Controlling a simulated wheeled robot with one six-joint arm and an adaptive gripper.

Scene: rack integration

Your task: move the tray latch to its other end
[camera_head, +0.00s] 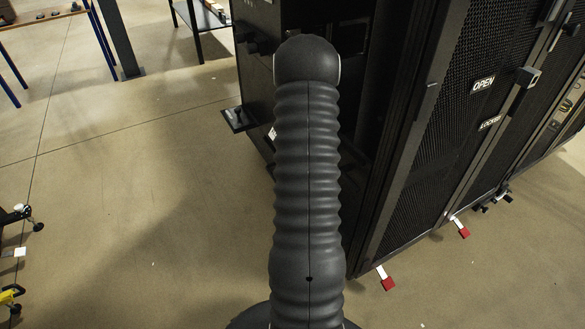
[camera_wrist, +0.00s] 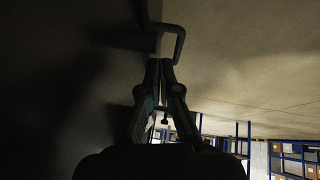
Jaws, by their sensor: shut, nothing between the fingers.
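My gripper (camera_wrist: 161,62) shows in the wrist view with its two fingers together and nothing between them. Just beyond the fingertips is a dark bracket-like piece with a bent, hooked bar (camera_wrist: 180,42), which may be the tray latch. The fingertips are close to it; I cannot tell whether they touch. A broad dark surface (camera_wrist: 60,70) fills the left of that view, too dark to make out details. In the head view my arm covers the middle, and my gripper and the latch cannot be made out.
A black rack (camera_head: 400,130) stands right of my arm, its mesh door (camera_head: 455,130) marked "OPEN" and "LOCKED" near a handle (camera_head: 524,82). Red tags (camera_head: 387,283) hang low by the floor. A small black ledge (camera_head: 238,119) juts out left. The floor at left (camera_head: 130,180) is mostly clear.

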